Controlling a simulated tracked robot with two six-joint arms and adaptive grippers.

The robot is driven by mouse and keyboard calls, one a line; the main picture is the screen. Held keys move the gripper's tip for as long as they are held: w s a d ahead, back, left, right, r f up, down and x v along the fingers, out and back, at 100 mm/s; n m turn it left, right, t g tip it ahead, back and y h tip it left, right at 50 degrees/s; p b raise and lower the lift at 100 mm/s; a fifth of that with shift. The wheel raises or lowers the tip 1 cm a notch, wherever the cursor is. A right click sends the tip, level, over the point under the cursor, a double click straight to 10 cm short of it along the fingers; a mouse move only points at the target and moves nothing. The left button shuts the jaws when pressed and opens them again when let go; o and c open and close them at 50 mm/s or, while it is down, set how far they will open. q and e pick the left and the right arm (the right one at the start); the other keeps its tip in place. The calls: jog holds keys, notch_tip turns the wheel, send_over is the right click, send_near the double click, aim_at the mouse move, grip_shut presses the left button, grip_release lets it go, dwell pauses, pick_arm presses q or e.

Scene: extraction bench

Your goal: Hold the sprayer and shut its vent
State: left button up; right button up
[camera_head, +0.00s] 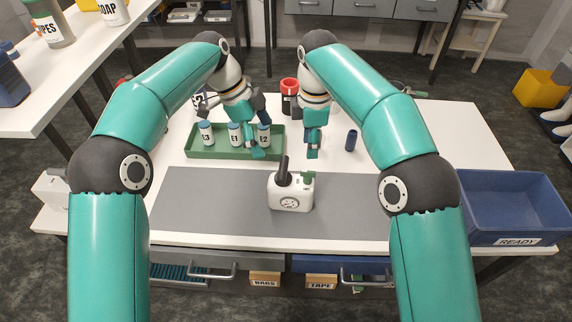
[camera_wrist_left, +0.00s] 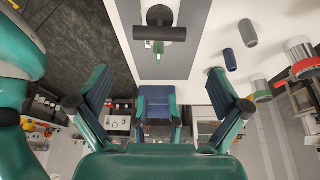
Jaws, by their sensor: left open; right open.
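The sprayer (camera_head: 290,195) is a small white canister with a round gauge on its front. It stands upright on the grey mat, with a black handle (camera_head: 283,170) rising from its top. A small green part (camera_head: 308,177) sits at its top right; I cannot tell whether this is the vent or how it is set. My left gripper (camera_head: 254,148) is open and empty above the vial tray, behind and left of the sprayer. My right gripper (camera_head: 313,146) is open and empty behind the sprayer, apart from it. The left wrist view shows the left gripper's spread fingers (camera_wrist_left: 165,100).
A green tray (camera_head: 190,153) holds vials marked E3, E1 and E2. A dark blue cylinder (camera_head: 351,140) stands right of my right gripper. A blue READY bin (camera_head: 513,240) is at right. The grey mat (camera_head: 215,205) is clear beside the sprayer.

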aim_at(281, 167)
pick_arm(q)
jog(key=x, duration=1.2)
jog(key=shift+d+f, duration=0.1)
jog(key=shift+f, duration=0.05)
jog(key=c, duration=1.2)
